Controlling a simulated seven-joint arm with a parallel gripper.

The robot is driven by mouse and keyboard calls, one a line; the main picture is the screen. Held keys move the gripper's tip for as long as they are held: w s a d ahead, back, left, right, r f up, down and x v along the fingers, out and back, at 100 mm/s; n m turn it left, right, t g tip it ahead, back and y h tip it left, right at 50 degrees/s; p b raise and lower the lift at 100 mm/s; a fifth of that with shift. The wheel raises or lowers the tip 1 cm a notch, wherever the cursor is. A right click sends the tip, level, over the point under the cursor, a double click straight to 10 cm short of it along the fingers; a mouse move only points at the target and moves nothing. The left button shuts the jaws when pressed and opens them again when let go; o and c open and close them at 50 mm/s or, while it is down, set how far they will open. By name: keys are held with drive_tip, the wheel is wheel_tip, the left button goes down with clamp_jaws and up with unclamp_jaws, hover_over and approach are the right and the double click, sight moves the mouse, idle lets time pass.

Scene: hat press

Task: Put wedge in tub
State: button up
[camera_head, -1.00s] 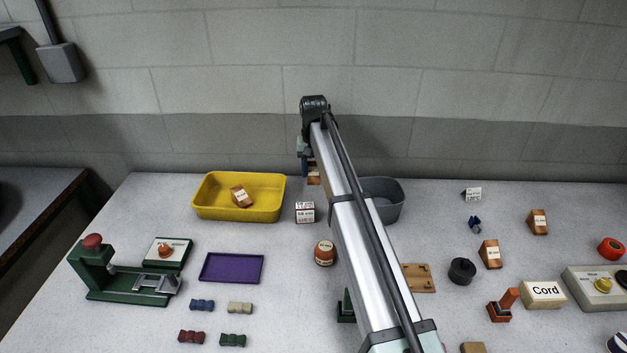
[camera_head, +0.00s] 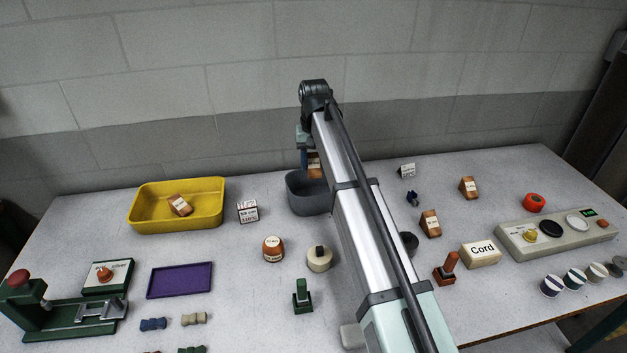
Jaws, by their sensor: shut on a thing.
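My gripper (camera_head: 306,160) is partly hidden by my arm. It is shut on a brown wooden wedge with a pale label (camera_head: 314,164), held up over the back of a grey tub (camera_head: 308,203). How high it hangs above the tub is hard to tell. A yellow tub (camera_head: 160,223) stands to the left, with a similar brown wedge (camera_head: 180,204) lying inside it. Two more brown wedges stand on the table at the right, one nearer (camera_head: 430,223) and one farther back (camera_head: 468,187).
A white printed block (camera_head: 247,211) stands between the tubs. A brown round piece (camera_head: 273,249), a cream round piece (camera_head: 319,259) and a green stamp (camera_head: 302,297) stand in front. A purple tray (camera_head: 180,280) lies at front left. A Cord box (camera_head: 480,254) is at right.

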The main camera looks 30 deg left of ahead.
sight(314, 189)
drive_tip(key=shift+s+d+f+n, duration=0.2)
drive_tip(key=shift+d+n, duration=0.05)
drive_tip(key=shift+n, duration=0.05)
drive_tip(key=shift+f, duration=4.9)
drive_tip(key=shift+f, duration=0.1)
drive_tip(key=o, duration=1.1)
drive_tip(key=shift+c, duration=0.2)
wheel_tip(314, 189, up, 12)
drive_tip(key=shift+r, duration=0.15)
